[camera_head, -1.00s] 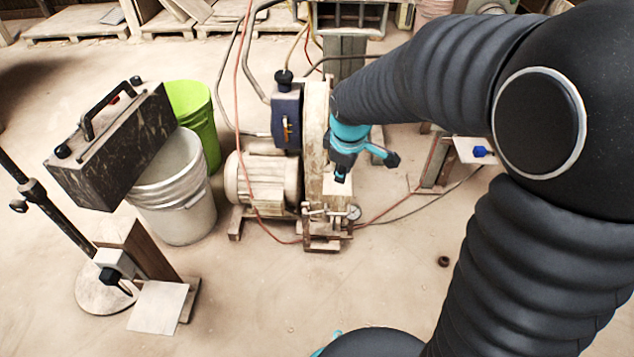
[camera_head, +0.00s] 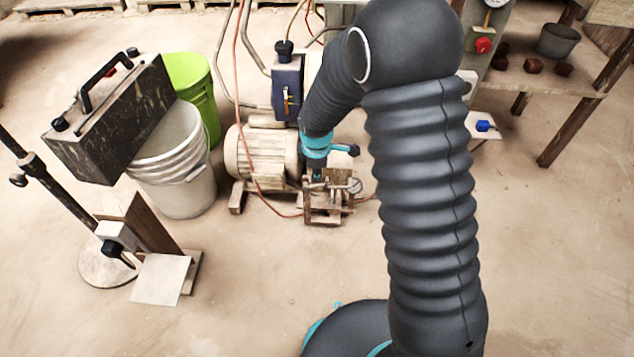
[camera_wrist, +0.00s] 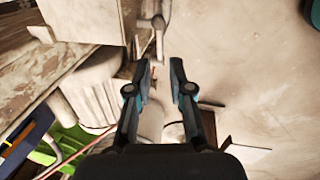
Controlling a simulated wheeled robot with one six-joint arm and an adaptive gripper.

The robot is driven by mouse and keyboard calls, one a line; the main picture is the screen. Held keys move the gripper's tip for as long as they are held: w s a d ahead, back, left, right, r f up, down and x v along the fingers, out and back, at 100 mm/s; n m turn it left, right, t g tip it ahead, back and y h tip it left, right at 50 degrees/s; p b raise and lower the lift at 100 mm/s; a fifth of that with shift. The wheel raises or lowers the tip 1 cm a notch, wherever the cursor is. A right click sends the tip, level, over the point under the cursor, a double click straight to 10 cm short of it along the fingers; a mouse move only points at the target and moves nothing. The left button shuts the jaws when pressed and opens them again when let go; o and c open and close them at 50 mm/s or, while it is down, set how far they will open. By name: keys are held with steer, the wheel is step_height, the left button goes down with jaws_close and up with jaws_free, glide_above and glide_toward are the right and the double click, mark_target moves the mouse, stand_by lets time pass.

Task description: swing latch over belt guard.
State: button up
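My gripper (camera_wrist: 161,78) is open in the wrist view, with its two dark fingers apart and nothing visible between them. A small pale metal lever (camera_wrist: 158,24), which looks like the latch, lies just beyond the fingertips, apart from them, beside a pale housing (camera_wrist: 85,18). In the head view my gripper (camera_head: 316,174) is low at the front of the machine, above small metal fittings (camera_head: 322,207). My arm hides most of the belt guard there. A worn, dusty panel (camera_wrist: 35,75) at the left of the wrist view may be part of it.
The ribbed motor (camera_head: 262,158) and the blue switch box (camera_head: 287,92) are close left of my arm. A white bucket (camera_head: 180,190) and green bucket (camera_head: 200,85) stand farther left.

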mark_target(317, 185)
steer(key=f, duration=0.4)
steer(key=w+f, duration=0.1)
steer(key=f, duration=0.1)
jaws_close()
